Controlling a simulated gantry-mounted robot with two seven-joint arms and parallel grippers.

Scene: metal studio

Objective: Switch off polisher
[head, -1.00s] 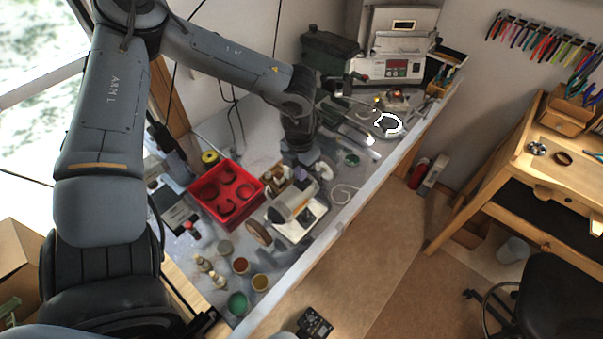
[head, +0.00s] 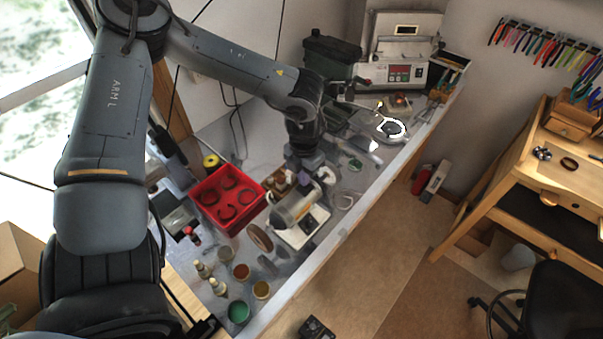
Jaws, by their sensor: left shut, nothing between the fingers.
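The polisher (head: 292,209) is a small bench machine with a pale, rounded motor body on a white base. It stands near the front edge of the workbench (head: 345,218). A brown wheel (head: 260,237) is at its lower left end and a pale wheel (head: 326,175) at its upper right end. My left gripper (head: 303,174) points down over the back of the polisher and is shut and empty. Its fingertips are close to the machine, but I cannot tell whether they touch it. The gripper hides part of the polisher's back, and I cannot make out its switch. My right gripper is not in view.
A red tray (head: 211,211) with dark rings stands left of the polisher. Small jars (head: 238,311) and bottles are at the near end. A white cord (head: 346,199) lies to the right.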

